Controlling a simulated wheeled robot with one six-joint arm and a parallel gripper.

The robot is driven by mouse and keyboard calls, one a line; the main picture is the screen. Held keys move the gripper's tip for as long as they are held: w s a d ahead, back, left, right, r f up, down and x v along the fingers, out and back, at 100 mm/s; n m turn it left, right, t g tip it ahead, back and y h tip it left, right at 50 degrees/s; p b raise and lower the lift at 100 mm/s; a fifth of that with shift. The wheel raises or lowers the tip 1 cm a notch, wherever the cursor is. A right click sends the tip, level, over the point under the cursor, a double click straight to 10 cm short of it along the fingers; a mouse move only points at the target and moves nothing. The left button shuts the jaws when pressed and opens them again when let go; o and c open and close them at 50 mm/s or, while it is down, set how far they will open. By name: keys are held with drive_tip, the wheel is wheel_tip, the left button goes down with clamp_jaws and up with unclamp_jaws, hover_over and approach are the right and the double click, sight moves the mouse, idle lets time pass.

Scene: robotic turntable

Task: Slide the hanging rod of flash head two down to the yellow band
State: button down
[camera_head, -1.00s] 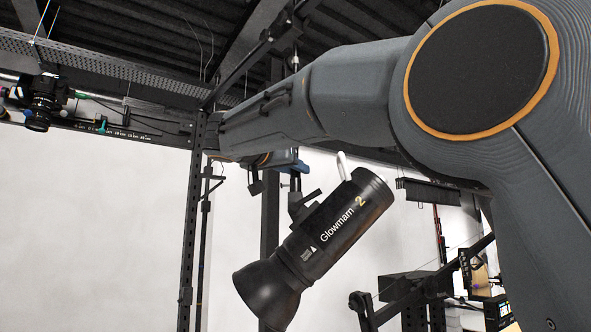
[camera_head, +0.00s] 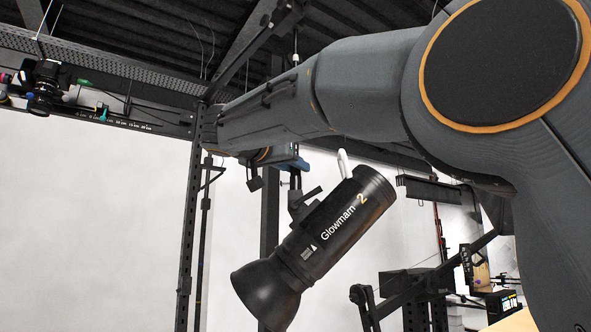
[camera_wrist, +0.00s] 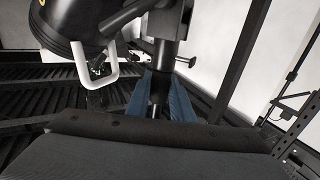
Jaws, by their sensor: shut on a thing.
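Flash head two (camera_head: 318,240) is a black cylinder marked "Glowmarn 2", hanging tilted with its flared mouth down to the left. Its end and white handle (camera_wrist: 98,78) show at the upper left of the wrist view. My gripper (camera_wrist: 159,100) has two blue fingers shut on a dark hanging rod (camera_wrist: 158,86), just past the grey bracket with a side knob (camera_wrist: 188,62). In the head view, the blue fingers (camera_head: 291,162) show small above the flash head, partly behind my arm. I cannot make out a yellow band on the rod in either view.
A dark upright post (camera_head: 190,215) stands left of the flash head, with a pale wall behind. A camera (camera_head: 45,82) sits on the rail at the upper left. A black stand and small screens (camera_head: 500,303) stand at the lower right. Roof beams run overhead.

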drive_tip(key=c, duration=1.6)
unclamp_jaws()
drive_tip(key=shift+o, duration=0.2)
drive_tip(key=b+v, duration=0.2)
drive_tip(key=v, duration=0.5)
drive_tip(key=shift+s+a, duration=0.2)
drive_tip(key=shift+s, duration=0.15)
